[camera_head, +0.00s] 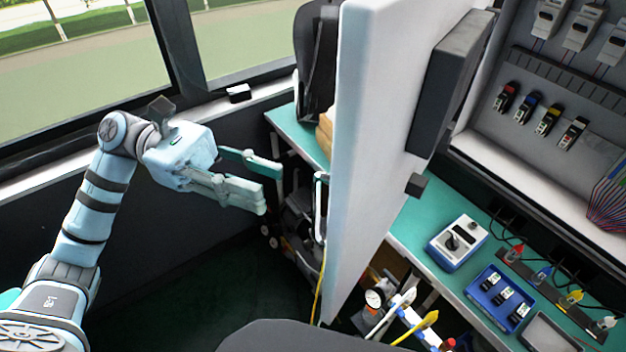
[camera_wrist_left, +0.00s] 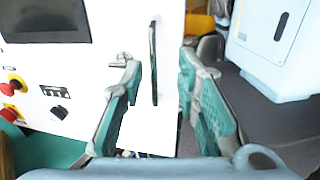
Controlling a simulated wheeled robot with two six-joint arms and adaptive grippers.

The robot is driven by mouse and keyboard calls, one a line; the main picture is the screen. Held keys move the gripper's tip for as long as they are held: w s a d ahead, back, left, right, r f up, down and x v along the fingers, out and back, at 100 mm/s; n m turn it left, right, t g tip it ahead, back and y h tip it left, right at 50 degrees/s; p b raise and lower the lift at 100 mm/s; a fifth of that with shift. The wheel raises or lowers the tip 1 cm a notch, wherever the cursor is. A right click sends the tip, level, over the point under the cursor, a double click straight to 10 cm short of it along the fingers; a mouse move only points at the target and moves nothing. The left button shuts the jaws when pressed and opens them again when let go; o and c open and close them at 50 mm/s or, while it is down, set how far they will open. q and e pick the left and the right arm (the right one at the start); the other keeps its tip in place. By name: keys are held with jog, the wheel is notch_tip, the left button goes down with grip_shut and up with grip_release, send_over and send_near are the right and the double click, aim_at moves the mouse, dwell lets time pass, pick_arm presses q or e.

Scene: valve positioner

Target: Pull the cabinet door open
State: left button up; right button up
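The white cabinet door (camera_head: 362,140) stands swung out, seen nearly edge-on in the head view, with its inner side facing right. Its handle (camera_head: 320,205) is on the outer face, on the left. In the left wrist view the door's front (camera_wrist_left: 110,20) shows a dark vertical handle (camera_wrist_left: 153,62), which appears between my fingers. My left gripper (camera_head: 271,180) is open and empty, with its fingers pointing at the handle from the left. A gap shows between the fingertips and the handle. The fingers also show in the left wrist view (camera_wrist_left: 160,75). My right gripper is not in view.
The open cabinet interior (camera_head: 540,110) is right of the door. A green bench (camera_head: 410,232) holds a blue-white instrument (camera_head: 457,242) and a blue tray (camera_head: 498,298). Dark equipment (camera_head: 300,215) stands behind the handle. Windows are at the left; the floor below my gripper looks clear.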

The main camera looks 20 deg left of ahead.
aim_at(313, 194)
pick_arm(q)
jog(key=d+p, duration=0.1)
jog(key=d, duration=0.6)
jog(key=shift+w+d+p, duration=0.15)
jog(key=shift+d+p, duration=0.1)
jog(key=shift+p, duration=0.1)
jog(key=shift+d, duration=0.2)
jog(key=shift+s, duration=0.35)
jog(key=shift+c, duration=0.3)
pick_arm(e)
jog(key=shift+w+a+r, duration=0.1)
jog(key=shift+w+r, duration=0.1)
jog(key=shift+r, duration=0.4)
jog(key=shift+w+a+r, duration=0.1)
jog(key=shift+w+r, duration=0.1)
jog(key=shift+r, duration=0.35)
pick_arm(q)
jog(key=shift+a+f, duration=0.1)
grip_shut()
jog(key=shift+w, duration=0.1)
